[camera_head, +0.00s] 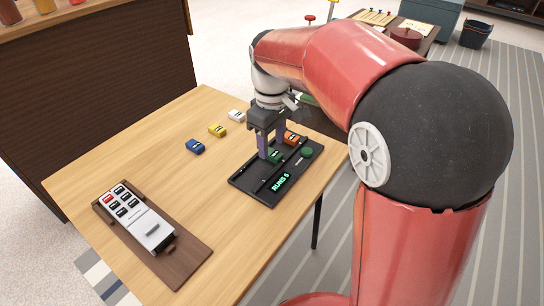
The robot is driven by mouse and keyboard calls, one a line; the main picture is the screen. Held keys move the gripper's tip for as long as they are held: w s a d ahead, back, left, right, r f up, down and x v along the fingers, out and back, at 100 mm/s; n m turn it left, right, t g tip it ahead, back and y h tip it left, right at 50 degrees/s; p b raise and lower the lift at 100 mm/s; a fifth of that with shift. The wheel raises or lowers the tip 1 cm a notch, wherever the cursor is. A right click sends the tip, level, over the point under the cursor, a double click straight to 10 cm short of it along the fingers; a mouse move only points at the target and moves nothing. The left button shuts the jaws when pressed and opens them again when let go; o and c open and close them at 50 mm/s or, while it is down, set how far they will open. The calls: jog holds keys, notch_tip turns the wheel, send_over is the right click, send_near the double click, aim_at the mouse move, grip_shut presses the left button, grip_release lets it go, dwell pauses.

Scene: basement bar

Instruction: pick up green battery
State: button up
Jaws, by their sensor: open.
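A small green block (275,156), the only one of its colour and so the green battery, lies on a black tray (245,179) on the wooden table. It is rounded and looks somewhat like a toy car. My gripper (272,147) points down over the tray with its two fingers apart. The fingertips are low at the green battery, and one finger partly hides it. I cannot tell whether the fingers touch it or are fully on both sides of it.
An orange block (295,138) and a round green button (307,152) are close by on the tray. Blue (195,146), yellow (217,130) and white (236,115) blocks lie to the left. A wooden board (184,257) with a white device (149,230) is at front left.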

aim_at(272, 155)
notch_tip(272, 155, down, 2)
jog(key=shift+f, duration=0.25)
jog(key=c, duration=1.1)
jog(key=shift+o, duration=0.2)
jog(key=shift+r, duration=0.15)
